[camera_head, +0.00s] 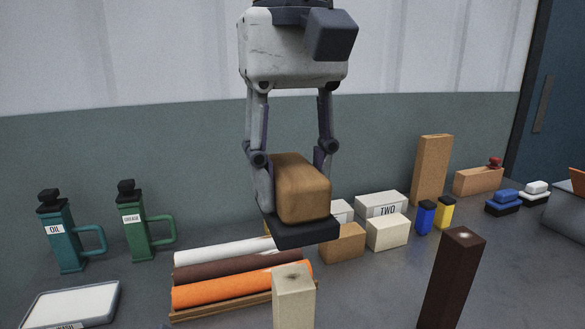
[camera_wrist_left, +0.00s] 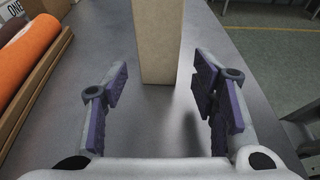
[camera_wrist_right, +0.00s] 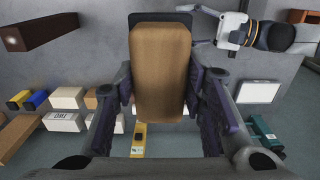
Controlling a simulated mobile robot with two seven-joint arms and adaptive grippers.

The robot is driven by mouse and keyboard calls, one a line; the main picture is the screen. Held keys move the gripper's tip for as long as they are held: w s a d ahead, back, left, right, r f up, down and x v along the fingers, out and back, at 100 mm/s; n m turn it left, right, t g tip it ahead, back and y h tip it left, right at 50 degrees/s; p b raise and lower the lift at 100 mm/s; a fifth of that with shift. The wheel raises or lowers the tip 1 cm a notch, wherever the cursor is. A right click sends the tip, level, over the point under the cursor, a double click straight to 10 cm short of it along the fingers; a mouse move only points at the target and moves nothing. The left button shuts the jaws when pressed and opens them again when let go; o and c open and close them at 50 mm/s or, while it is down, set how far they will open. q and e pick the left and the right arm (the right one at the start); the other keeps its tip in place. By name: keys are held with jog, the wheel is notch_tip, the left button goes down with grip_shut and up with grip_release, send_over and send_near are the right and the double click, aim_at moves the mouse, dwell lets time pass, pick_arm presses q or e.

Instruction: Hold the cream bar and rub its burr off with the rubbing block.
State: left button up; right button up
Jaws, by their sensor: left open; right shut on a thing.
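The cream bar (camera_head: 294,300) stands upright at the front of the bench, with a darker mark on its top end. In the left wrist view the bar (camera_wrist_left: 158,40) rises just ahead of my left gripper (camera_wrist_left: 165,85), whose fingers are apart and empty, one to each side of its line. My right gripper (camera_head: 290,160) is shut on the rubbing block (camera_head: 302,190), a brown wooden block on a black base. It holds the block in the air, above and behind the bar and apart from it. The block (camera_wrist_right: 158,75) also fills the middle of the right wrist view.
A dark brown bar (camera_head: 452,280) stands upright to the right. Rolls in a wooden tray (camera_head: 215,312) lie left of the cream bar. Small boxes (camera_head: 387,232) stand behind. Oil (camera_head: 65,235) and grease (camera_head: 132,225) cans and a white-topped pad (camera_head: 70,303) are at left.

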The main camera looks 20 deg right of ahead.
pick_arm(q)
jog(key=x, duration=0.5)
jog(key=shift+d+f, duration=0.1)
jog(key=shift+d, duration=0.2)
jog(key=c, duration=0.8)
dwell(0.3)
